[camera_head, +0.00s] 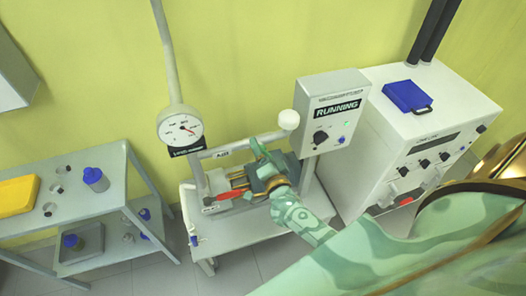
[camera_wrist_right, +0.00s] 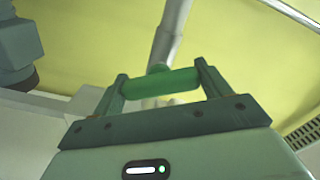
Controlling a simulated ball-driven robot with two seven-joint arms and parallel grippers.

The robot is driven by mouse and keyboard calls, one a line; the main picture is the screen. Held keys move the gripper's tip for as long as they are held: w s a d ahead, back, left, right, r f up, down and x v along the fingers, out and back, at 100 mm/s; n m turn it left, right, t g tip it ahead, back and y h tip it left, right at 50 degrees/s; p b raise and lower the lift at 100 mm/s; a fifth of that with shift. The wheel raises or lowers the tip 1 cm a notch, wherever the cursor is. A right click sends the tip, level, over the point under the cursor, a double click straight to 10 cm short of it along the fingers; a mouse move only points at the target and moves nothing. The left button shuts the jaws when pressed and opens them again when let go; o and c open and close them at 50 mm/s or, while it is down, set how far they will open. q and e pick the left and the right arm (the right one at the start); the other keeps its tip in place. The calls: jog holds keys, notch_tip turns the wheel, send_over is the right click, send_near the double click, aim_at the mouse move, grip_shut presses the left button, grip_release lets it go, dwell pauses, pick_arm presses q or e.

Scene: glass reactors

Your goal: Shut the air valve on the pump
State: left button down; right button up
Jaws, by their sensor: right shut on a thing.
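The pump (camera_head: 238,180) stands on a small white table, with brass-coloured rods and a red part (camera_head: 228,194) at its front. A grey pipe behind it carries a label reading AIR (camera_head: 222,155). My right gripper (camera_head: 257,147) reaches over the pump to this pipe and hides part of it. In the right wrist view my right gripper (camera_wrist_right: 160,84) is shut on a green cylindrical handle (camera_wrist_right: 160,83), which lies across between the two fingers. The handle seems to be the air valve's; its exact angle to the pipe is hard to tell. My left gripper is not in view.
A pressure gauge (camera_head: 181,127) stands left of the pump. A control box reading RUNNING (camera_head: 334,109), with a green light, stands close on the right. A white cabinet (camera_head: 420,120) is further right. A side table (camera_head: 110,157) with a blue-capped bottle is at the left.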

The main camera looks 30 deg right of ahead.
jog(key=m, duration=0.5)
jog(key=shift+m, duration=0.4)
dwell(0.4)
jog(key=o, duration=1)
jog(key=b+v, duration=0.1)
jog(key=v, duration=1.5)
jog(key=shift+s+a, duration=0.15)
